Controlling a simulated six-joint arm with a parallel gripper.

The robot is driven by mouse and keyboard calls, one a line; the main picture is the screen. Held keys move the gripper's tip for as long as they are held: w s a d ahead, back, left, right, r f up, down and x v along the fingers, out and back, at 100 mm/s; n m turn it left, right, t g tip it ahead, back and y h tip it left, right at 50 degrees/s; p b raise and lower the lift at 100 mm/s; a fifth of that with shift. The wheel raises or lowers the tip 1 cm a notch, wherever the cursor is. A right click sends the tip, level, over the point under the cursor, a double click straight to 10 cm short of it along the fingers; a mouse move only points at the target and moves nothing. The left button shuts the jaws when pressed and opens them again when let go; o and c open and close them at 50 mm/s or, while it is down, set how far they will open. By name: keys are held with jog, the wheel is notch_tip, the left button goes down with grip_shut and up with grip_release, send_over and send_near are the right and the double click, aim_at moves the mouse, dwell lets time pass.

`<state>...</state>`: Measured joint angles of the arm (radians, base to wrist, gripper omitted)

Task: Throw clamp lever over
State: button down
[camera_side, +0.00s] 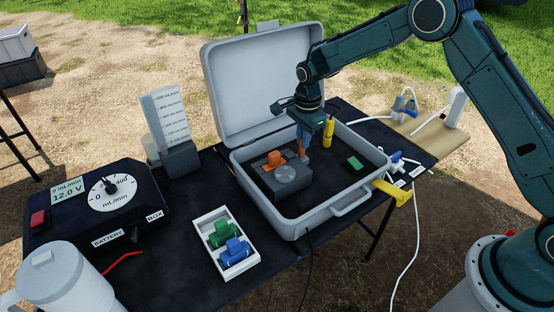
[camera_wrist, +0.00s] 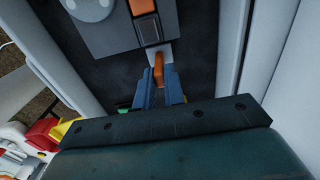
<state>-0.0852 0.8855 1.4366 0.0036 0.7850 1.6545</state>
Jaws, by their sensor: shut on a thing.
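The grey clamp block (camera_side: 284,178) sits in the open grey case, with a round grey disc on top and an orange part (camera_side: 274,158) on its upper face. The orange clamp lever (camera_wrist: 158,68) shows in the wrist view between the two blue fingertips of my gripper (camera_wrist: 159,82), beside the block's edge. My gripper (camera_side: 303,147) reaches down into the case from above at the block's right side and is shut on the lever. The fingers partly hide the lever in the side view.
The raised lid (camera_side: 262,85) stands behind my gripper. A yellow cylinder (camera_side: 328,132) stands close to the right, and a green block (camera_side: 354,163) lies on the case floor. A white tray (camera_side: 240,268) with green and blue parts is in front; a yellow piece (camera_side: 397,192) is at the case's right corner.

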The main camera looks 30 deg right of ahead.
jog(key=c, duration=2.1)
grip_release()
jog(key=shift+s+f+t, duration=0.3)
jog(key=shift+s+t, duration=0.15)
jog(key=shift+s, duration=0.5)
jog(key=shift+s+f+t, duration=0.3)
jog(key=shift+s+t, duration=0.15)
jog(key=shift+s, duration=0.45)
jog(key=shift+s+f, duration=0.1)
jog(key=shift+o, duration=0.7)
jog(key=shift+s+f+t, duration=1)
jog(key=shift+s+f, duration=0.1)
jog(key=shift+s, duration=0.15)
jog(key=o, duration=0.5)
jog(key=shift+o, duration=0.3)
jog(key=shift+r, duration=0.15)
